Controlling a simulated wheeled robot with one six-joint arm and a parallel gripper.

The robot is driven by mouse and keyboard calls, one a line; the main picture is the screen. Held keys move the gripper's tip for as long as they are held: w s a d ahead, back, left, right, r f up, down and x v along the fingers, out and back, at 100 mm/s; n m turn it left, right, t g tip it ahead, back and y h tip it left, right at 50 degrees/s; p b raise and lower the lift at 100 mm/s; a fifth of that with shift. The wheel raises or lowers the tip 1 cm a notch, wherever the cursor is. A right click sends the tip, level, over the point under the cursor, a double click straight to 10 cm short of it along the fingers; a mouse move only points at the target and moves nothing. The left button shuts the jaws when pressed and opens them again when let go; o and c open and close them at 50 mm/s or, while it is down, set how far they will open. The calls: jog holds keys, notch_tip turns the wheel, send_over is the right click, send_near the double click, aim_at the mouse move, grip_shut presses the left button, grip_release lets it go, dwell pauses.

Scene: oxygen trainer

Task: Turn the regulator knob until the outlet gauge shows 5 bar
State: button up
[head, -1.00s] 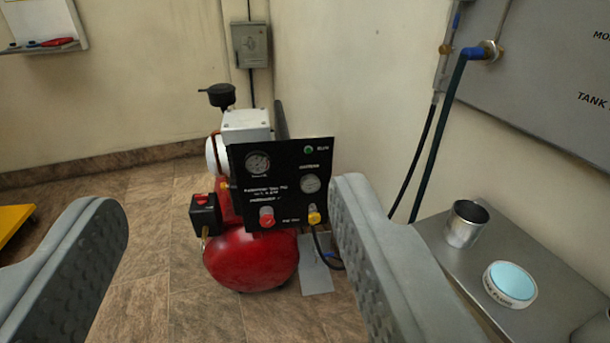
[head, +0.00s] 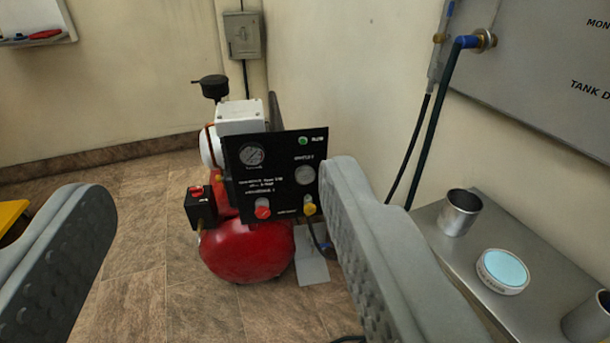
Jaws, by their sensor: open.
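A black panel (head: 279,192) stands on the front of a red compressor (head: 246,254) on the floor ahead. The panel carries a larger gauge (head: 252,155) at upper left and a smaller gauge (head: 304,175) at right. A red knob (head: 262,209) sits at its lower left and a yellow knob or fitting (head: 309,209) at its lower right. I cannot tell which knob is the regulator, and the gauge readings are too small to read. My gripper (head: 212,235) is open and empty, well short of the panel. Its right finger nearly covers the panel's right edge.
A metal bench (head: 431,226) at right holds a metal cup (head: 460,213) and a round blue-topped dish (head: 502,271). A grey wall board (head: 555,85) with hoses is above it. A yellow object (head: 10,214) is at the left edge. The tiled floor (head: 140,250) ahead is open.

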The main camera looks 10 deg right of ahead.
aim_at(263, 215)
jog(key=shift+w, duration=0.1)
jog(key=w+f, duration=0.9)
jog(key=w, duration=0.4)
jog(key=w+f, duration=1)
jog(key=w, duration=0.3)
jog(key=w+f, duration=0.3)
jog(key=f, duration=1.4)
jog(key=w+f, duration=0.4)
jog(key=f, duration=1.2)
jog(key=shift+t, duration=0.3)
jog(key=w, duration=1.7)
jog(key=shift+w+a, duration=0.1)
jog(key=c, duration=1)
jog(key=shift+o, duration=0.2)
